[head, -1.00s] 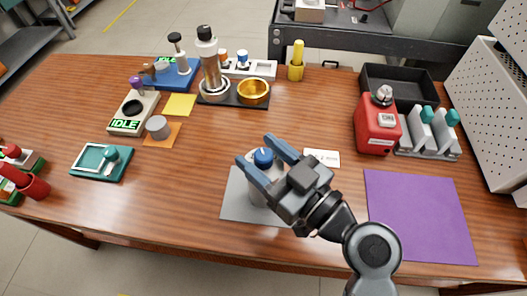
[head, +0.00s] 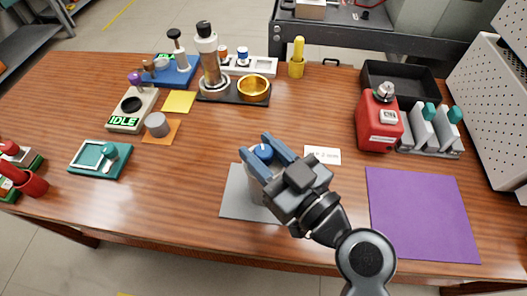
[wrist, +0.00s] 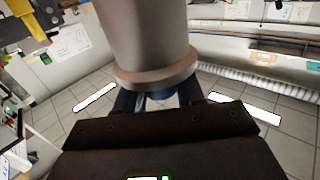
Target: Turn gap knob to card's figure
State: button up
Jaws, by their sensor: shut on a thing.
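The gap knob looks to be the blue knob (head: 262,152) on top of a grey cylindrical device standing on a grey mat (head: 238,200). My gripper (head: 266,158) is shut on this knob, with one blue finger on each side of it. The device body is mostly hidden behind my gripper. In the wrist view the blue knob (wrist: 160,97) shows only as a small patch between the fingers. The white card (head: 322,155) lies flat on the table to the right of the device. Its print is too small to read.
A purple mat (head: 420,213) lies to the right. A red device (head: 379,122) and a black tray (head: 400,84) stand behind it. A teal tray (head: 85,170) is at the left. The table between the teal tray and the grey mat is clear.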

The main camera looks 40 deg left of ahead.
aim_at(269, 162)
jog(key=shift+m+t+h, duration=0.6)
jog(key=shift+m+t, duration=0.6)
jog(key=shift+t, duration=0.6)
jog(key=o, duration=0.9)
jog(key=shift+o, duration=0.2)
jog(key=shift+d, duration=0.1)
jog(key=b+v, duration=0.2)
jog(key=v, duration=0.4)
jog(key=shift+s+d+f, duration=0.15)
jog(key=shift+d, duration=0.15)
jog(key=shift+s+d, duration=0.2)
jog(key=shift+d, duration=0.25)
